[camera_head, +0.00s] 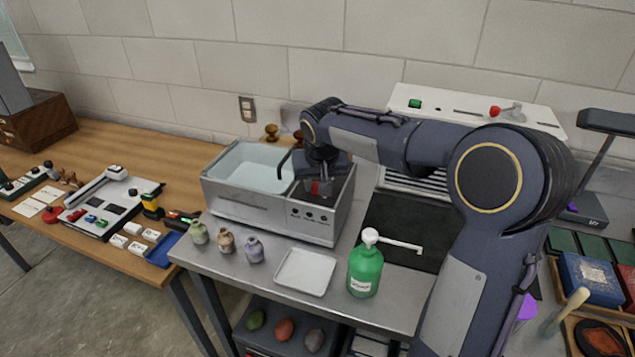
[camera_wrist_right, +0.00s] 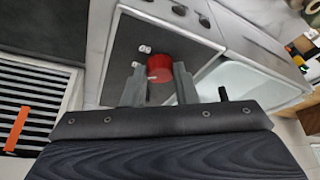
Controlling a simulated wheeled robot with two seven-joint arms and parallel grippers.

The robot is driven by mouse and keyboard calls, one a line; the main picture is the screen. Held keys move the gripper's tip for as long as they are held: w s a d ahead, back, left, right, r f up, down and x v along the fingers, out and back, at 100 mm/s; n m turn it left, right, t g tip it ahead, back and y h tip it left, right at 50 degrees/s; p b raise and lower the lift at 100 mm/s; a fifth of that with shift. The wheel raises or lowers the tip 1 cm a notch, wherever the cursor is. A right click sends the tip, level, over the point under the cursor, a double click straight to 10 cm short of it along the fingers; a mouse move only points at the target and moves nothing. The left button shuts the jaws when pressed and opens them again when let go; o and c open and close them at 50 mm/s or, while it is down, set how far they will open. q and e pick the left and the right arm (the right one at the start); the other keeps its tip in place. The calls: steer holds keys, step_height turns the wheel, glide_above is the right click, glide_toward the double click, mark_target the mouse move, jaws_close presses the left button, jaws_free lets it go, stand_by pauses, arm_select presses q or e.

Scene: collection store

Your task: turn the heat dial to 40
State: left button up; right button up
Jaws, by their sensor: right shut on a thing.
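The heat dial is a red round knob (camera_wrist_right: 162,70) on the dark top panel of the water bath (camera_head: 263,217). A small red part of the dial (camera_head: 315,187) shows in the head view below my right gripper (camera_head: 308,185). In the right wrist view the dial sits between the two grey fingers of my right gripper (camera_wrist_right: 160,88), which is shut on it. My left gripper is not in view.
The bath's open basin (camera_head: 250,168) lies left of the dial. A green pump bottle (camera_head: 365,270), a white tray (camera_head: 304,272) and three small jars (camera_head: 226,241) stand in front. A white machine with a red knob (camera_head: 475,108) stands behind my right arm.

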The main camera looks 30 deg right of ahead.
steer(key=o, duration=1)
steer(key=shift+r, duration=0.1)
steer(key=v, duration=0.7)
steer(key=shift+r, duration=0.35)
steer(key=shift+s+a, duration=0.1)
steer(key=s+a+f+y, duration=0.1)
steer(key=s+a+f, duration=0.2)
steer(key=s, duration=0.5)
steer(key=s+a+f+n+y, duration=0.1)
steer(key=s+a+f+y, duration=0.1)
steer(key=s, duration=0.7)
steer(key=s+a+f+n+t+y, duration=0.1)
steer(key=s+a+f+y, duration=0.1)
steer(key=s+a+f, duration=0.3)
steer(key=s+f, duration=0.1)
steer(key=s, duration=0.3)
